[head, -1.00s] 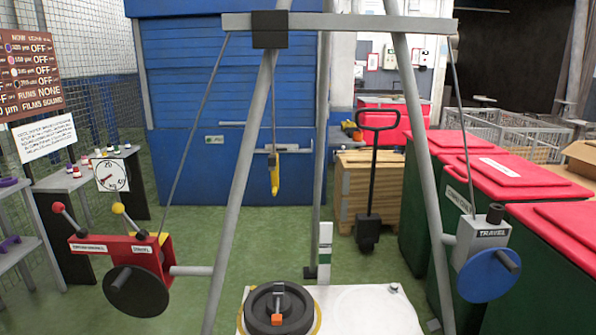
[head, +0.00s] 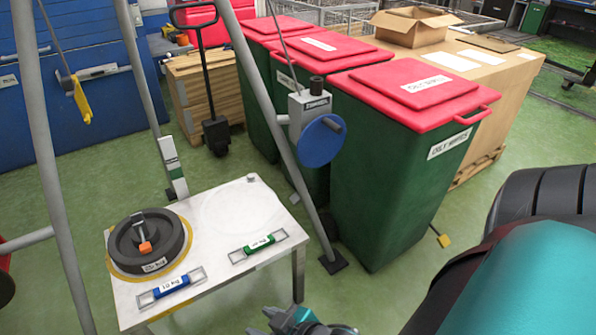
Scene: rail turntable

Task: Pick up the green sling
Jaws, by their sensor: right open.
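The green sling (head: 259,244) lies flat on the right front part of the white table (head: 215,272). It has a green middle with a small white label and a pale loop at each end. A similar blue sling (head: 171,286) lies to its left, in front of a dark round weight. My right gripper (head: 262,322) shows at the bottom edge, below and in front of the green sling and apart from it. It is open and empty, and partly cut off by the frame. My left gripper is not in view.
The dark round weight (head: 148,243) with an orange-tipped handle sits on the table's left. Grey frame legs (head: 285,150) stand around the table. A blue wheel crank (head: 320,142) hangs on the right leg. Red-lidded green bins (head: 385,180) stand behind right.

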